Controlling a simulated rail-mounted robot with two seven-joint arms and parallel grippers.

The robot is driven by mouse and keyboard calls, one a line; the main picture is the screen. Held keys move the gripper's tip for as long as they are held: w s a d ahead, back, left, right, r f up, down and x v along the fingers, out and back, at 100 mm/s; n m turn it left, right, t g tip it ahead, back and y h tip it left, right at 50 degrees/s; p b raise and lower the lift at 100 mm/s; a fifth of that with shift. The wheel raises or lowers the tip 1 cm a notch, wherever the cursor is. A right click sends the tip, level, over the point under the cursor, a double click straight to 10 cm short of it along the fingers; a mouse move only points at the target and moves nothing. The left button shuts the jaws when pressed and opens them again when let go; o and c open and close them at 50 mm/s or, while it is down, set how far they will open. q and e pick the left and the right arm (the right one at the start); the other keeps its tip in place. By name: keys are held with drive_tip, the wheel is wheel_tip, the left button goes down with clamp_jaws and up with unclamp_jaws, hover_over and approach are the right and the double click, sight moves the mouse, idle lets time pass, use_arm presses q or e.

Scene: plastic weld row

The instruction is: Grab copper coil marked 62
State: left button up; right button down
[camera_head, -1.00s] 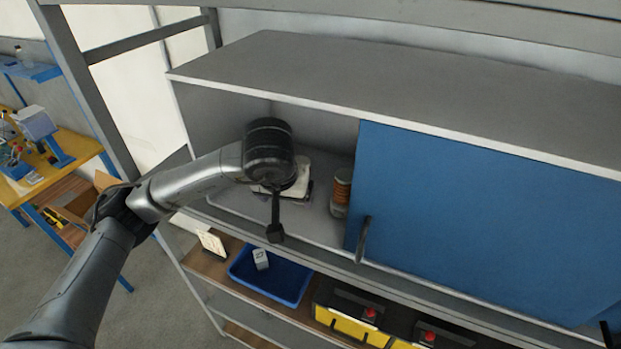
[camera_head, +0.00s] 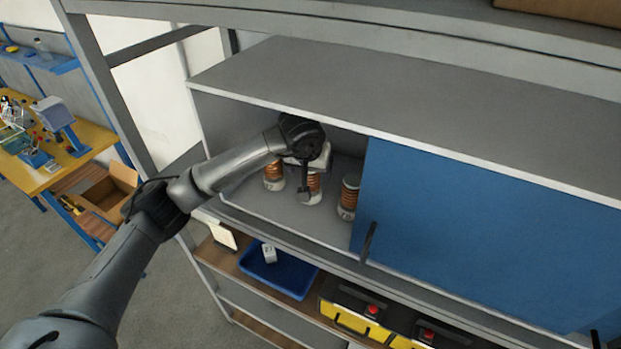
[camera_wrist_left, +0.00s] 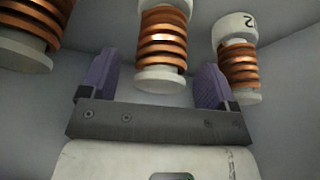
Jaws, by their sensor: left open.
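Several copper coils with pale end caps stand in the open left part of the cabinet. In the head view one coil (camera_head: 274,176) is at the left, one (camera_head: 312,188) is in the middle beneath my left gripper (camera_head: 310,163), and one (camera_head: 348,196) is beside the blue door. In the left wrist view my left gripper (camera_wrist_left: 153,82) is open, its fingers either side of the line to the middle coil (camera_wrist_left: 163,42). A left coil (camera_wrist_left: 30,32) is partly cut off. The right coil (camera_wrist_left: 239,60) shows a partial mark ending in 2. The other marks are unreadable. My right gripper is out of view.
The blue sliding door (camera_head: 480,225) with a dark handle (camera_head: 369,242) closes the right part of the cabinet. The cabinet top (camera_head: 400,95) overhangs the opening. Below are a blue tray (camera_head: 300,289) holding a white cube (camera_head: 269,254) and yellow-black boxes (camera_head: 350,318).

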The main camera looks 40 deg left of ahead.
use_arm(q)
drive_tip(key=shift+x, duration=0.85)
drive_tip(key=shift+s, duration=0.1)
drive_tip(key=shift+c, duration=0.5)
drive_tip(key=c, duration=1.2)
